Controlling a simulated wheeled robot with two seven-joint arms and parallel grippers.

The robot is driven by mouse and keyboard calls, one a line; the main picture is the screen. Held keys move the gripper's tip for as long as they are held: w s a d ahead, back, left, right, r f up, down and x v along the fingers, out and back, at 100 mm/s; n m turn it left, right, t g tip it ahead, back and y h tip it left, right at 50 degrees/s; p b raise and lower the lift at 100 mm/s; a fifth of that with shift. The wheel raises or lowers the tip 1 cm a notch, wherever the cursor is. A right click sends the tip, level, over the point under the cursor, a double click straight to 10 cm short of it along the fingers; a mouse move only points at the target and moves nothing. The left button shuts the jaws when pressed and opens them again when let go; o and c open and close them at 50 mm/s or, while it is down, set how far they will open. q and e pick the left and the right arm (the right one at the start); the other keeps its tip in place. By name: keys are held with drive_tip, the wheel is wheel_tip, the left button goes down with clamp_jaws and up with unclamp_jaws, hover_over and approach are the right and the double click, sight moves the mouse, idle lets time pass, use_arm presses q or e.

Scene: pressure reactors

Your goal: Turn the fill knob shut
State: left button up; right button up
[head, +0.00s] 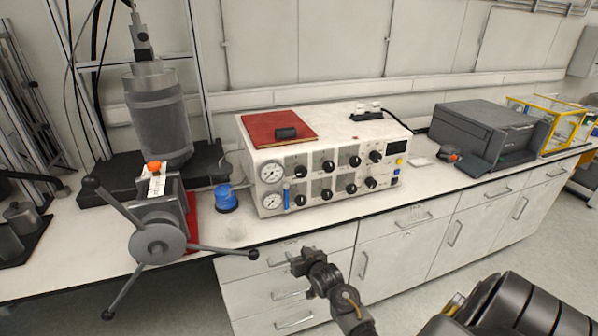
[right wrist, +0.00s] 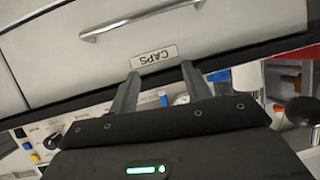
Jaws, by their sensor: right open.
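The white control box (head: 330,145) stands on the bench in the middle of the head view. Its front has two rows of black knobs (head: 327,166), with two round gauges (head: 271,173) at the left. The knob labels are too small to read, so I cannot tell which is the fill knob. My right gripper (head: 300,262) is open and empty in front of the bench, below and apart from the box. In the right wrist view its two fingers (right wrist: 161,76) are apart, before a drawer labelled CAPS (right wrist: 154,57), with part of the panel (right wrist: 30,135) at lower left. My left gripper is not in view.
A clamp with long spoked handles (head: 158,243) juts over the bench edge at left, near a grey cylinder vessel (head: 158,110). A blue spool (head: 226,198) sits beside the box. A dark printer-like machine (head: 487,130) stands at right. Drawers (head: 285,270) fill the bench front.

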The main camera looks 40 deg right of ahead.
drive_tip(key=w+d+r+m+t+h, duration=0.1)
drive_tip(key=d+r, duration=0.1)
drive_tip(key=r, duration=0.6)
drive_tip(key=w+d+r+t+h, duration=0.1)
drive_tip(key=d+r+t, duration=0.1)
drive_tip(key=r, duration=0.5)
drive_tip(key=m+t, duration=0.1)
approach(302, 173)
drive_tip(key=w, duration=0.1)
drive_tip(key=shift+h, duration=0.4)
drive_tip(key=p+x, duration=0.2)
drive_tip(key=x, duration=0.7)
drive_tip(key=shift+w+f, duration=0.15)
drive_tip(key=shift+w, duration=0.1)
drive_tip(key=shift+w+d+f+p, duration=0.1)
drive_tip(key=shift+w+d+p, duration=0.25)
drive_tip(key=shift+w, duration=0.35)
drive_tip(key=shift+a, duration=0.1)
drive_tip(key=c, duration=0.7)
